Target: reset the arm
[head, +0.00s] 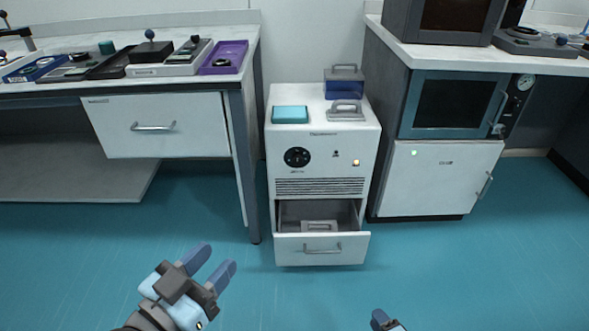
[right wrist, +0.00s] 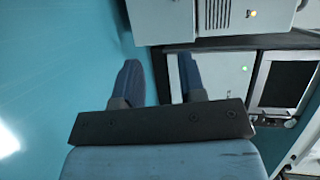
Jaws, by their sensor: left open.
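My left gripper (head: 215,259) is low in the head view, left of the white cabinet's drawer and over the blue-green floor. Its two blue fingers are apart with nothing between them. Only a small part of my right gripper (head: 384,320) shows at the bottom edge of the head view. In the right wrist view, the two dark blue fingers of my right gripper (right wrist: 158,75) are spread apart. Nothing is held between them, and the floor and a white cabinet edge show beyond.
A white cabinet (head: 322,180) stands ahead with its lower drawer (head: 322,251) pulled out. A grey handled piece lies inside. A teal box (head: 290,114) is on top. A bench (head: 170,122) stands left and an oven unit (head: 448,103) right. The near floor (head: 440,275) is clear.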

